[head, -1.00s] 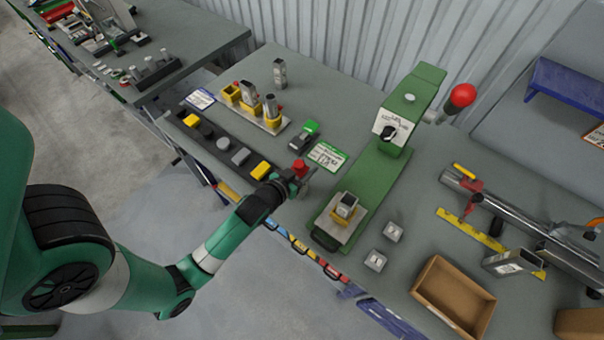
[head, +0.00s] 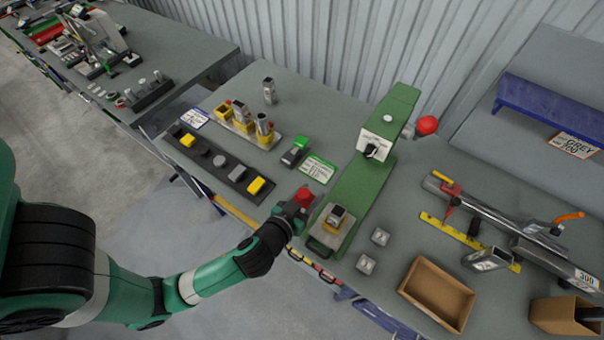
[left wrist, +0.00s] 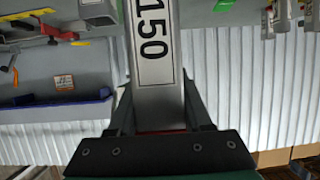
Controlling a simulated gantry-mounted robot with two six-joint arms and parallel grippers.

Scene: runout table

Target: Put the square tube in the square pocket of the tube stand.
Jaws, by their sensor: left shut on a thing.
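My left gripper (left wrist: 160,120) is shut on a grey metal square tube (left wrist: 154,50) labelled 150, which extends out between the fingers in the left wrist view. In the head view my left gripper (head: 302,203) is over the bench's front edge, just left of the green press; a red part shows at its tip and the held tube is hard to make out. The tube stand (head: 270,138) is a pale plate with yellow pockets farther back and left. Its left pocket (head: 223,110) looks empty; the other two hold metal tubes. My right gripper is not in view.
The green press (head: 365,185) stands right of my gripper, with a block (head: 336,217) on its base. A black strip of blocks (head: 220,162) lies before the stand. An upright tube (head: 269,91) stands behind it. A cardboard tray (head: 437,293) is at front right.

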